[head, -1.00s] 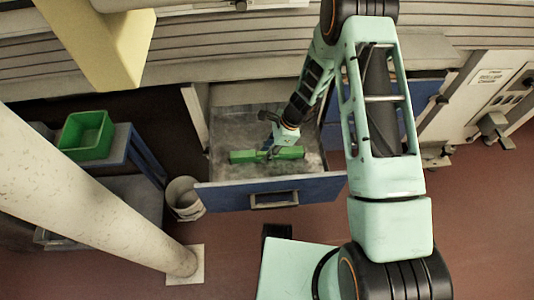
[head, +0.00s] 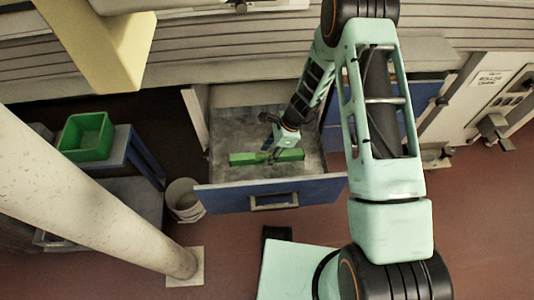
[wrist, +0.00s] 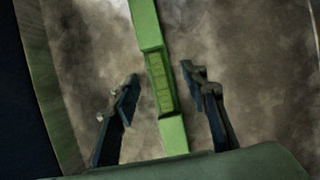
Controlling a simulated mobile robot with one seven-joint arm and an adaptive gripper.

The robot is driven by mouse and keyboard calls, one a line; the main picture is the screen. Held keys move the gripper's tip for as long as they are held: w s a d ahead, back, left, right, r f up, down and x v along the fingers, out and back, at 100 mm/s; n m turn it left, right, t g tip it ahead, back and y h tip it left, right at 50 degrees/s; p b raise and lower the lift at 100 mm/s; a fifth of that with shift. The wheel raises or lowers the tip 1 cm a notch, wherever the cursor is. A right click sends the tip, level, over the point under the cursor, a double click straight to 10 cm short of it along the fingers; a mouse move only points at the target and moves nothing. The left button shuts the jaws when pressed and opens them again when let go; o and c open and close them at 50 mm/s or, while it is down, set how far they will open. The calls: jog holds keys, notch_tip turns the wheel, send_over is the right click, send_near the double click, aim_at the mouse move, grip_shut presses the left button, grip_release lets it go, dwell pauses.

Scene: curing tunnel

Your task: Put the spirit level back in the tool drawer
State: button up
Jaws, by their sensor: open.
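The green spirit level (head: 246,158) lies in the open tool drawer (head: 225,199), near its front wall and roughly parallel to it. In the wrist view the spirit level (wrist: 145,22) runs lengthwise between my gripper's spread fingers (wrist: 160,92). Gaps show on both sides, so neither finger touches it. In the head view my gripper (head: 272,155) is right over the level's middle and hides part of it. The gripper is open. The grey, stained drawer floor (wrist: 265,50) shows around the level. I cannot tell whether the level rests fully flat.
A green bin (head: 86,136) stands on a blue-edged cart at the left. A white bucket (head: 184,200) stands on the floor beside the drawer. A pale column (head: 90,190) slants across the left. The drawer floor around the level is clear.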

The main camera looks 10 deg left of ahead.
jog(key=p+v, duration=0.3)
jog(key=v, duration=0.8)
jog(key=shift+d+r, duration=0.2)
